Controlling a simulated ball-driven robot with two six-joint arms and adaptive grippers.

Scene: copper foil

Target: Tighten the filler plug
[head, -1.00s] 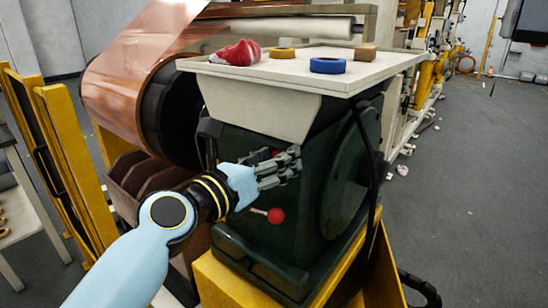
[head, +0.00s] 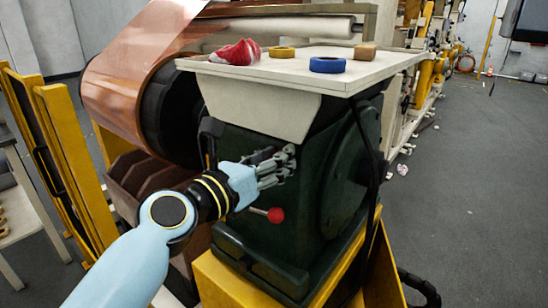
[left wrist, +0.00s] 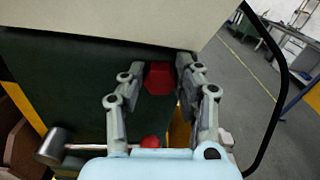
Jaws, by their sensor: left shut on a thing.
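The filler plug (left wrist: 158,78) is a red hexagonal head on the dark green machine housing (head: 240,140). In the left wrist view it sits between the fingertips of my left gripper (left wrist: 160,74), which is shut on it. In the head view my left gripper (head: 280,160) reaches the front face of the housing from the left, and its fingers mostly hide the plug. My right gripper is in neither view.
A lever with a red knob (head: 275,215) sticks out just below my gripper. Above is a pale tray top (head: 300,72) with a red cloth (head: 236,52), a blue tape roll (head: 327,65) and a yellow one (head: 282,53). A copper foil roll (head: 125,75) stands left.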

